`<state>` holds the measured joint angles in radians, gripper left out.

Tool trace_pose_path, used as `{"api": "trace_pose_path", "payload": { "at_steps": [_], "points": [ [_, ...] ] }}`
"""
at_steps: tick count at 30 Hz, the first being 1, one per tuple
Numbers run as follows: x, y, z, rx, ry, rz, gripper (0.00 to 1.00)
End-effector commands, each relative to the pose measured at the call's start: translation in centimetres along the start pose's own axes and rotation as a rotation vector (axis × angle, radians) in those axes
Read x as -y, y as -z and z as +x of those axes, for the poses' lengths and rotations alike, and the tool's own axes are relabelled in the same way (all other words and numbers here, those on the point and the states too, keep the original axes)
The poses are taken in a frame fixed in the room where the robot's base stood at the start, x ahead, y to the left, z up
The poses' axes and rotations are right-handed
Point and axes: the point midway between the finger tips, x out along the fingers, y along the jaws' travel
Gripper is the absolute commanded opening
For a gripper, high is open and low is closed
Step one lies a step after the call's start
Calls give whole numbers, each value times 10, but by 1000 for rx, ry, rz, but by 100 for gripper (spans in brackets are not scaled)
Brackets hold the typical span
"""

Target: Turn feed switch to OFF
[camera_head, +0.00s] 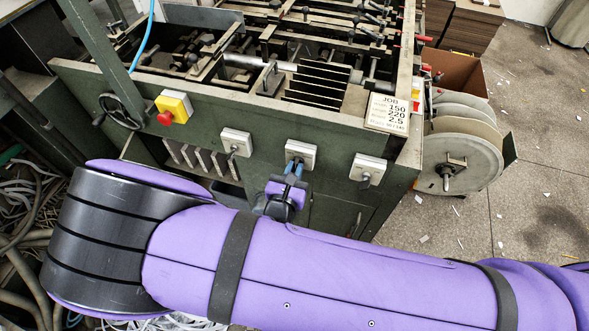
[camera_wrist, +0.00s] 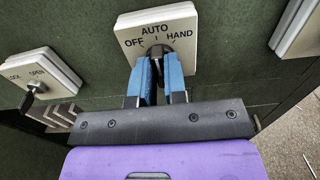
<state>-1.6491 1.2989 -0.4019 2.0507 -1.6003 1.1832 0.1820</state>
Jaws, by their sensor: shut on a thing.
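The feed switch is a pale square plate (camera_wrist: 178,24) marked OFF, AUTO and HAND on the green machine front. It is the middle of three plates in the head view (camera_head: 300,152). Its dark knob (camera_wrist: 158,50) sits below the lettering. The blue fingers of my gripper (camera_wrist: 158,64) are shut on the knob, one on each side. My gripper also shows in the head view (camera_head: 295,168), just below the plate. The fingers hide part of the knob, and I cannot tell which mark it points to.
A second switch plate (camera_head: 236,142) with a dark lever is to the left, and a third (camera_head: 368,169) to the right. A red emergency button (camera_head: 166,118) on yellow and a handwheel (camera_head: 121,111) are further left. A large reel (camera_head: 459,158) stands at the right.

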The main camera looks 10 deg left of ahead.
Motion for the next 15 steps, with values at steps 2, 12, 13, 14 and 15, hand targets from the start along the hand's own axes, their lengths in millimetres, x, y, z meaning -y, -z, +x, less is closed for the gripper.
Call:
{"api": "trace_pose_path", "payload": {
  "at_steps": [2,12,13,14,15],
  "points": [
    [0,0,0,0,0,-6,0],
    [0,0,0,-1,1,-144,0],
    [0,0,0,-1,1,-166,0],
    [0,0,0,-1,1,-189,0],
    [-1,0,0,-1,1,-221,0]
  ]
}}
